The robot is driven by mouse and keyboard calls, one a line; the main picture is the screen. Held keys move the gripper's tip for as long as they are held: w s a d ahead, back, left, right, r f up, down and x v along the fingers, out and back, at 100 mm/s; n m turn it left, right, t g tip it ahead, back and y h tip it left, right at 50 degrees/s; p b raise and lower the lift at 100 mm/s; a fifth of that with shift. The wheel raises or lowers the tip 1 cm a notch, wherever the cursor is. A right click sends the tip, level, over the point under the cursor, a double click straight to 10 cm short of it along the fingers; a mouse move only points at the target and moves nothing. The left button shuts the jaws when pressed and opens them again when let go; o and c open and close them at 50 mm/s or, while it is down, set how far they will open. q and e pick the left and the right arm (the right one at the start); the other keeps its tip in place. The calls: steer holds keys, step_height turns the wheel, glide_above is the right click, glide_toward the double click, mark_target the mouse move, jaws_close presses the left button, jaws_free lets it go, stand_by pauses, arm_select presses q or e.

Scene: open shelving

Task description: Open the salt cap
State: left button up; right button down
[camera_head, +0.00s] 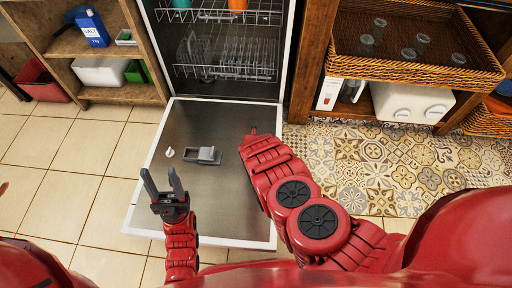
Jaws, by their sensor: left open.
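A blue box marked SALT (92,28) stands on the upper shelf at the far left; its top is partly out of frame. The dishwasher door (225,205) is open and lies flat. On it are a small white cap-like piece (169,153) and a grey dispenser (203,156). I cannot tell which piece is the salt cap. My left gripper (161,174) is open and empty above the door's left part, on the near side of the white piece. My right arm reaches over the door's right part; its gripper does not show.
Wire racks (228,72) sit inside the dishwasher. A wooden shelf (122,93) at left holds a white bin (98,71); a red bin (42,80) is beside it. A wicker tray (395,70) with glasses stands at right. The tiled floor at left is clear.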

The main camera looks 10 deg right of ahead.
steer(key=c, duration=0.8)
jaws_free()
steer(key=shift+c, duration=0.2)
steer(key=p+v, duration=1.4)
steer(key=v, duration=0.3)
steer(key=shift+s+a+r, duration=0.1)
steer(key=shift+s, duration=0.05)
